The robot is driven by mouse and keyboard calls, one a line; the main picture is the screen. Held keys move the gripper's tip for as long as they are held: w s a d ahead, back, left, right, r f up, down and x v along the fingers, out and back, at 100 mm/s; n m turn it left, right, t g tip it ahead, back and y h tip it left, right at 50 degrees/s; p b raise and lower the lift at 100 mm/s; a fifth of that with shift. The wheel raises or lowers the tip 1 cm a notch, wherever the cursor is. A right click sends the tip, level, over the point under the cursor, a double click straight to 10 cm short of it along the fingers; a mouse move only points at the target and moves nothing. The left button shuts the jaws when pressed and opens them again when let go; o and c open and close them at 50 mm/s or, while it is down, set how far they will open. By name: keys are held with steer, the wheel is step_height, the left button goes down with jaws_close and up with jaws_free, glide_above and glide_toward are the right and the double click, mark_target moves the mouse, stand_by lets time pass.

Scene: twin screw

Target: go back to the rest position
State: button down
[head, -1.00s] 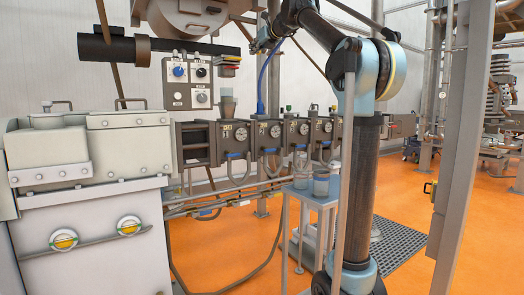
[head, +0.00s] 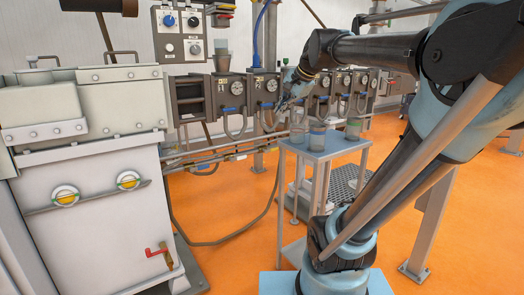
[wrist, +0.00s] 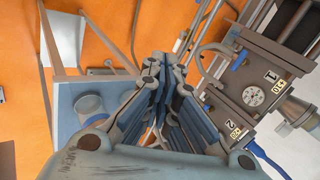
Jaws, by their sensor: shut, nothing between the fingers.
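My gripper (head: 288,92) hangs at the end of my arm, in front of the row of gauge-fitted machine blocks (head: 263,88). It points down and to the left, above and behind the left part of a small blue-topped table (head: 335,148). In the wrist view its fingers (wrist: 163,68) come together with nothing between them. A cup (wrist: 90,108) on the table shows left of the fingers there, partly behind my gripper. Numbered blocks with a dial (wrist: 253,96) show to the right.
Several cups, among them one at the right (head: 353,128), stand on the small table. A grey cabinet (head: 95,210) with a red lever (head: 158,251) fills the left. A control box (head: 181,33) hangs above the machine.

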steer(key=s+d+f+n+g+h, duration=0.1)
steer(key=s+d+f+n, duration=0.2)
steer(key=s+f, duration=0.4)
steer(key=s+d+f+n+g+h, duration=0.1)
steer(key=s+d+f+n+h, duration=0.1)
steer(key=s+f, duration=0.6)
steer(key=s+d+f+n+g+h, duration=0.1)
steer(key=s+d+f+n, duration=0.3)
steer(key=f, duration=1.1)
steer(key=s+d, duration=0.2)
steer(key=s, duration=0.1)
steer(key=shift+s+d+f+g+h, duration=0.2)
steer(key=shift+d+f+g+h, duration=0.1)
steer(key=shift+g, duration=0.1)
steer(key=shift+w, duration=0.1)
steer(key=shift+w+f, duration=0.15)
steer(key=shift+w, duration=0.2)
steer(key=c, duration=2.3)
jaws_free()
